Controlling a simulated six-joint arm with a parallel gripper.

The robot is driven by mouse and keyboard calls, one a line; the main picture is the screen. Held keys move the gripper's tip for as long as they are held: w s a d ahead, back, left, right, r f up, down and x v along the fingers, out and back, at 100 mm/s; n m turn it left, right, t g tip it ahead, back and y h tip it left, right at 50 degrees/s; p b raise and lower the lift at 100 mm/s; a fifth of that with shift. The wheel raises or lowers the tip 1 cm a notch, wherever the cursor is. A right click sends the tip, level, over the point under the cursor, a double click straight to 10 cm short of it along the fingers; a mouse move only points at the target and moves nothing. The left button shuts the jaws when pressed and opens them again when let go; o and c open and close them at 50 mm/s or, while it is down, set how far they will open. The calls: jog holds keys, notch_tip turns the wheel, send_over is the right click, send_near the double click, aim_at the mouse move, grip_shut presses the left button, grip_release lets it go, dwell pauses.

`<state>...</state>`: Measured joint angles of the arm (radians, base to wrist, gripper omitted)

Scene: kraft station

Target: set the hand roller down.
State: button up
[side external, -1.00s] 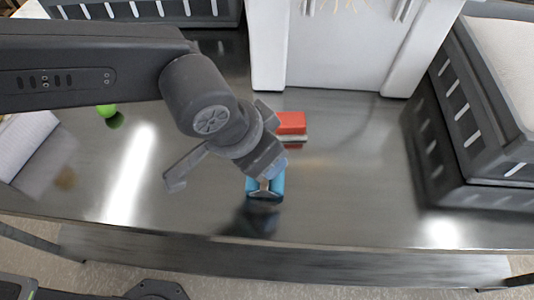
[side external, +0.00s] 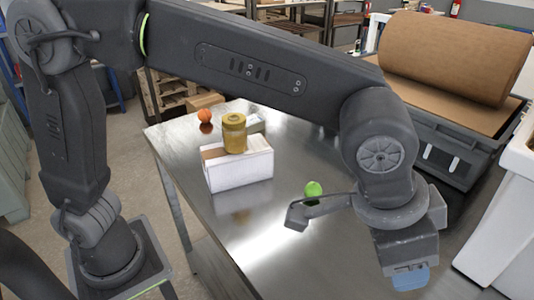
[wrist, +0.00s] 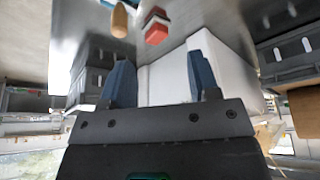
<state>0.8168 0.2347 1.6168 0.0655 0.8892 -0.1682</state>
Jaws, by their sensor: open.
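My gripper (side external: 410,278) hangs at the right of the side view, with a blue fingertip low in the frame. In the wrist view its two blue fingers (wrist: 160,82) stand wide apart with nothing held between them. A tan, rounded piece (wrist: 121,19) lies on the metal surface past the left finger; it may be part of the hand roller, but I cannot tell. I cannot make out the hand roller for certain in either view.
A white box (side external: 240,172) carries a yellow jar (side external: 234,133) on the metal table (side external: 270,250). A green ball (side external: 313,189) lies near my wrist; an orange ball (side external: 204,116) sits farther back. A dark crate (side external: 440,150) under a brown paper roll (side external: 455,55) stands at right.

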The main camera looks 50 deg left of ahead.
jog(key=a+r+n, duration=0.2)
jog(key=a+r, duration=0.1)
jog(key=a, duration=1)
jog(key=s+a+f+n+t+y, duration=0.1)
jog(key=s+a, duration=0.4)
jog(key=a, duration=0.5)
jog(key=s+a+f+n+t+y, duration=0.1)
jog(key=s+a+f+n, duration=0.2)
jog(key=a, duration=0.7)
jog(key=shift+s+n+y, duration=0.4)
jog(key=shift+s+n, duration=0.5)
jog(key=shift+s, duration=0.05)
